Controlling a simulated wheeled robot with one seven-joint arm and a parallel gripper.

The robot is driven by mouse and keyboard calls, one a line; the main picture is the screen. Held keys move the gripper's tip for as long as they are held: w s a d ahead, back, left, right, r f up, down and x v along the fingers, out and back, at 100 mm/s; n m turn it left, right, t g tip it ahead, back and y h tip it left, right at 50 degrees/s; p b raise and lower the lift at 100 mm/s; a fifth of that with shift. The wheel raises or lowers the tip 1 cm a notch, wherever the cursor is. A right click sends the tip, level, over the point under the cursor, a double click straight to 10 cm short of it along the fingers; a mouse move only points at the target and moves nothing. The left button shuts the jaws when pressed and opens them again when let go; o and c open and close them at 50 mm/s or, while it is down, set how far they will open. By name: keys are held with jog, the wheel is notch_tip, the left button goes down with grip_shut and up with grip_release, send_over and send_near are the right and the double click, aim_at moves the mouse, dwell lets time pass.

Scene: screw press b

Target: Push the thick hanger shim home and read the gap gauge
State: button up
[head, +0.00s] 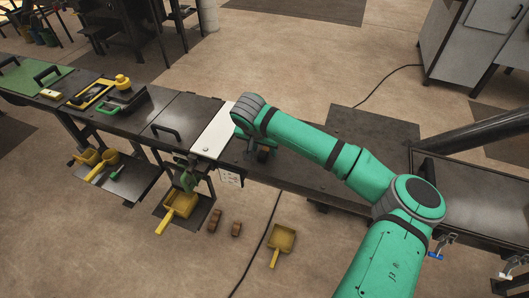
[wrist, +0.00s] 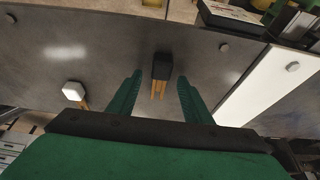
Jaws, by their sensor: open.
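My gripper (wrist: 159,80) is open, its two green fingers pointing at the dark bench top. In the wrist view a black block with orange prongs (wrist: 162,66) lies in line with the space between the fingertips; I cannot tell whether it is between them or beyond. A pale block with an orange prong (wrist: 73,91) lies left of the fingers. I cannot tell which, if either, is the thick hanger shim. In the head view my arm mostly hides the gripper, beside a white plate (head: 214,132) on the bench. I cannot make out a gap gauge.
The white plate also crosses the right of the wrist view (wrist: 268,82). Along the bench (head: 310,172) lie a black handle (head: 166,132) and yellow tools (head: 95,92). A yellow scoop (head: 282,238) and two brown blocks (head: 215,221) lie on the floor.

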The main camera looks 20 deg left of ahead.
aim_at(266, 148)
grip_shut()
jog(key=shift+r, duration=0.2)
jog(key=shift+r, duration=0.2)
notch_tip(266, 148, up, 2)
jog(key=shift+a+r, duration=0.1)
jog(key=s+a+r, duration=0.7)
jog(key=s+r, duration=0.3)
jog(key=s, duration=0.2)
